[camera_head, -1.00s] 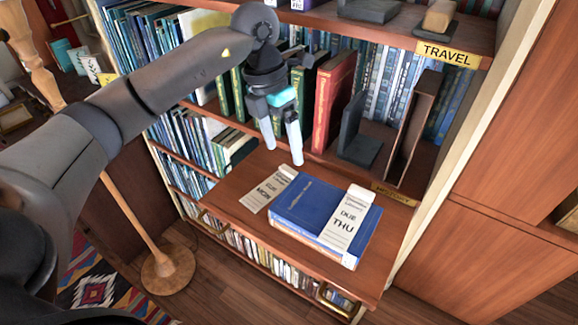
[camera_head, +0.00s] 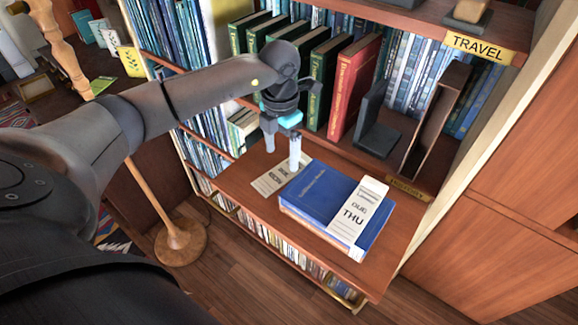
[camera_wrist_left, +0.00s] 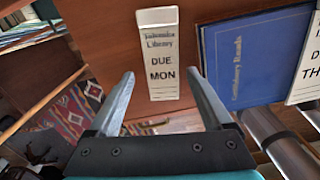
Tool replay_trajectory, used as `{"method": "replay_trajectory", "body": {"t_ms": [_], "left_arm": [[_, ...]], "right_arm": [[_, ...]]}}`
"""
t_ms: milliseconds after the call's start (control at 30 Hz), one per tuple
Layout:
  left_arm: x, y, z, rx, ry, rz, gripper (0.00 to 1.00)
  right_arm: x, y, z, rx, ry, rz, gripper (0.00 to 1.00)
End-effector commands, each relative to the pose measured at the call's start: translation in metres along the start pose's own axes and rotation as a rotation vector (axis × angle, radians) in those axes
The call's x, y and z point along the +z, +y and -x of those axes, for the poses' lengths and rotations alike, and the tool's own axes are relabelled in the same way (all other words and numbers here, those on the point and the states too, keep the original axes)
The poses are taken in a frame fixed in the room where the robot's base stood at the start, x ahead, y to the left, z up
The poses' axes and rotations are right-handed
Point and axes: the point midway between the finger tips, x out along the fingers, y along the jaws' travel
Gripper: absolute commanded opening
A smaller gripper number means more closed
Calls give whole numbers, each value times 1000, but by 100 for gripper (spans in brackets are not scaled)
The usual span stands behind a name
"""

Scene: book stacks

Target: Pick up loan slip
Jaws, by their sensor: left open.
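A white loan slip reading DUE MON (camera_head: 270,182) lies on the pull-out wooden shelf (camera_head: 238,178), left of a blue book (camera_head: 312,192). A second slip reading DUE THU (camera_head: 357,214) lies across the right part of the book's cover. My left gripper (camera_head: 282,158) is open and empty, pointing down above the DUE MON slip and partly hiding it. In the left wrist view the DUE MON slip (camera_wrist_left: 158,58) shows ahead of and between the two open fingers (camera_wrist_left: 160,85). The blue book (camera_wrist_left: 255,55) is right of the fingers. My right gripper is not in view.
Upright green books (camera_head: 322,78) and a red book (camera_head: 353,88) stand behind the shelf, with a dark bookend (camera_head: 378,125) to their right. A shelf labelled TRAVEL (camera_head: 478,47) overhangs at upper right. A wooden stand base (camera_head: 180,241) is on the floor at left.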

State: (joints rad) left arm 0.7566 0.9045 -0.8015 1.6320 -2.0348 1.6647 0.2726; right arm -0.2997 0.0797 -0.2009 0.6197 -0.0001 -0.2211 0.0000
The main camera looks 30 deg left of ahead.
Motion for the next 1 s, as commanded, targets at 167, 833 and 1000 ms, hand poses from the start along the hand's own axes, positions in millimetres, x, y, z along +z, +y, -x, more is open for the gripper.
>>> {"method": "replay_trajectory", "body": {"t_ms": [167, 833, 1000], "left_arm": [[-1, -3, -28, -3, 4, 1, 84], [-1, -3, -42, -1, 1, 0, 52], [0, -3, -42, -1, 1, 0, 33]], "right_arm": [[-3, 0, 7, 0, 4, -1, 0], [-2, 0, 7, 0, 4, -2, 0], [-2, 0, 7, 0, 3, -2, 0]]}}
